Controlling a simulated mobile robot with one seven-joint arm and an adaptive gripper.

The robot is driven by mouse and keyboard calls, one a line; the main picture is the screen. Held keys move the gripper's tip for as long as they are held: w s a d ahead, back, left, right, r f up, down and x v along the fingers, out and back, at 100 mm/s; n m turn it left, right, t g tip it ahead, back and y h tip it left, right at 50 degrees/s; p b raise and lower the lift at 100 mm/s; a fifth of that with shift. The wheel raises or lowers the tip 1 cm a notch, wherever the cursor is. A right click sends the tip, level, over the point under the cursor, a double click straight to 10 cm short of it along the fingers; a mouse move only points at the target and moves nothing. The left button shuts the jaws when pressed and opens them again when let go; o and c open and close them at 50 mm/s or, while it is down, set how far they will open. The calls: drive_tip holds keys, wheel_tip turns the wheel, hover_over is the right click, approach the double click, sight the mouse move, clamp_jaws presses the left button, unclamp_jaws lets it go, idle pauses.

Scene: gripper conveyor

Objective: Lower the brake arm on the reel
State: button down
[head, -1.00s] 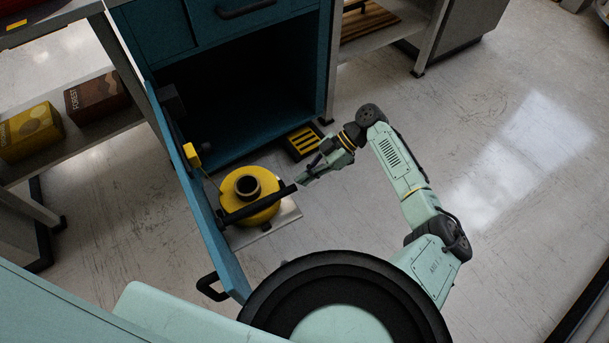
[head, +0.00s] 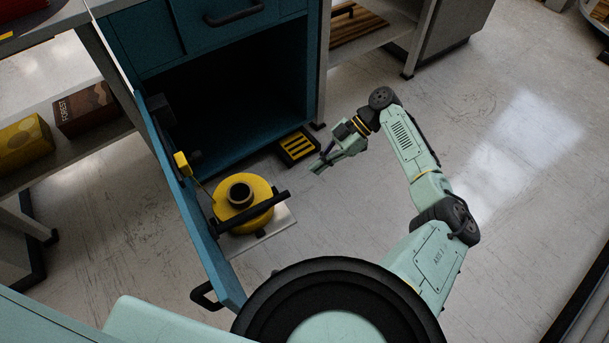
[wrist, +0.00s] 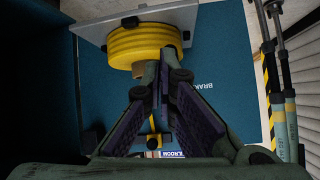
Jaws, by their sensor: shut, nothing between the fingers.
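The yellow reel (head: 241,203) sits on a pale plate (head: 272,229) beside the open blue cabinet door. It also shows in the wrist view (wrist: 140,48), beyond my fingers. The black brake arm (head: 250,211) lies across the front of the reel, its free end pointing up and right. In the wrist view most of the brake arm is hidden or hard to make out behind my fingers. My gripper (head: 318,165) is shut and empty, with its fingertips together. It is to the right of the brake arm's free end and apart from it in the head view.
The blue door (head: 200,225) stands open on the reel's left, with a black handle (head: 205,294). The dark cabinet opening (head: 230,120) is behind. A black and yellow floor block (head: 297,147) lies near my gripper. Boxes (head: 87,108) stand on a left shelf. Floor is clear at right.

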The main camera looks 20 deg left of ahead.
drive_tip(key=shift+v, duration=2.15)
